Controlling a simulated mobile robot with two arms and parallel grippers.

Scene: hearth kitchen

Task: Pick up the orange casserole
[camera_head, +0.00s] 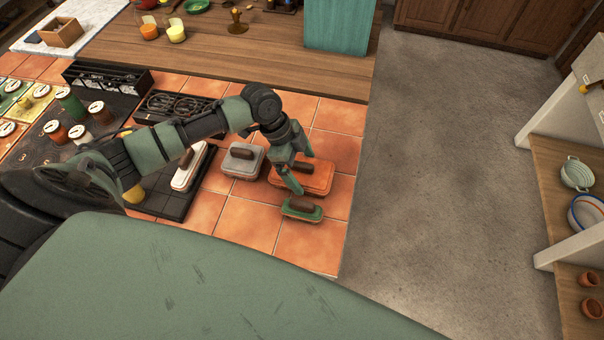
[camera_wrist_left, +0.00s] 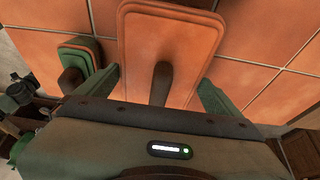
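The orange casserole (camera_head: 322,177) sits on the orange tiled counter, a rectangular lidded dish with a dark brown handle on top. My left gripper (camera_head: 297,168) is over it, pointing down, and partly hides it in the head view. In the left wrist view the casserole's lid (camera_wrist_left: 172,40) lies straight ahead. Its brown handle (camera_wrist_left: 160,82) stands between the two green fingers of my left gripper (camera_wrist_left: 160,92). The fingers are apart, with a gap visible on both sides of the handle. My right gripper is in neither view.
A small green dish (camera_head: 315,214) stands close in front of the casserole and also shows in the left wrist view (camera_wrist_left: 88,47). A grey dish (camera_head: 242,160) and a white dish (camera_head: 188,167) stand to the left. The counter's right edge is close by, with open floor (camera_head: 440,180) beyond.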

